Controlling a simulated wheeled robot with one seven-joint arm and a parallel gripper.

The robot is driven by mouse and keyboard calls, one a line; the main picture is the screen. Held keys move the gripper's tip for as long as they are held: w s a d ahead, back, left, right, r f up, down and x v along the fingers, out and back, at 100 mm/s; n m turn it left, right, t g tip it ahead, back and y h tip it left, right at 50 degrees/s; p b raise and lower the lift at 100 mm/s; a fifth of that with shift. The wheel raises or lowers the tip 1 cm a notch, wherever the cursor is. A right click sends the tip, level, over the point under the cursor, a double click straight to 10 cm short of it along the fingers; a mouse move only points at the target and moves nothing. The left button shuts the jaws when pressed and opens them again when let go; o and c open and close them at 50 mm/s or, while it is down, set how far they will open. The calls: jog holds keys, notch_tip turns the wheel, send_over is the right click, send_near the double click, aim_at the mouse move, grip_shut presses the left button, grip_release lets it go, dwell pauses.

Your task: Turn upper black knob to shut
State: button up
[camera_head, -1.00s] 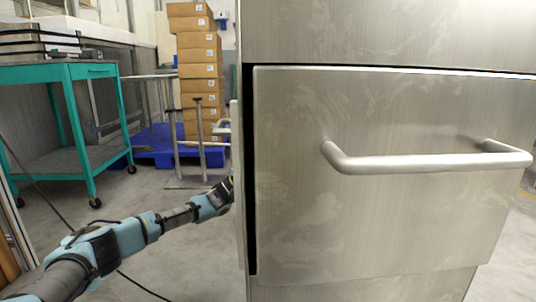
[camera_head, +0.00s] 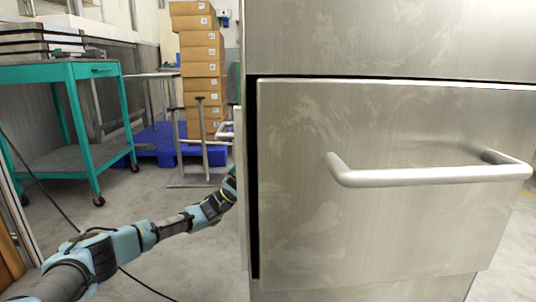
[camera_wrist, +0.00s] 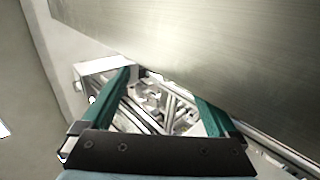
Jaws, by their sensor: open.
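No black knob can be made out in either view. My gripper (camera_wrist: 165,95) is open in the wrist view, its two green fingers spread apart with nothing seen held between them. Beyond the fingers is shiny metal framework (camera_wrist: 165,110), too cluttered to make out in detail. In the head view my arm reaches to the left side of the large steel cabinet (camera_head: 390,220). The gripper's end is mostly hidden behind the cabinet's left edge.
The cabinet's front panel carries a bar handle (camera_head: 430,177). A brushed metal panel (camera_wrist: 210,40) is close above the fingers in the wrist view. A teal cart (camera_head: 65,72), stacked boxes (camera_head: 200,55) and a blue pallet (camera_head: 160,140) stand behind left. Grey floor is open around my arm.

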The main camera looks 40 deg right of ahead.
jog(key=v, duration=0.5)
jog(key=shift+w+a+f, duration=0.1)
jog(key=shift+a+f, duration=0.1)
jog(key=shift+f, duration=0.05)
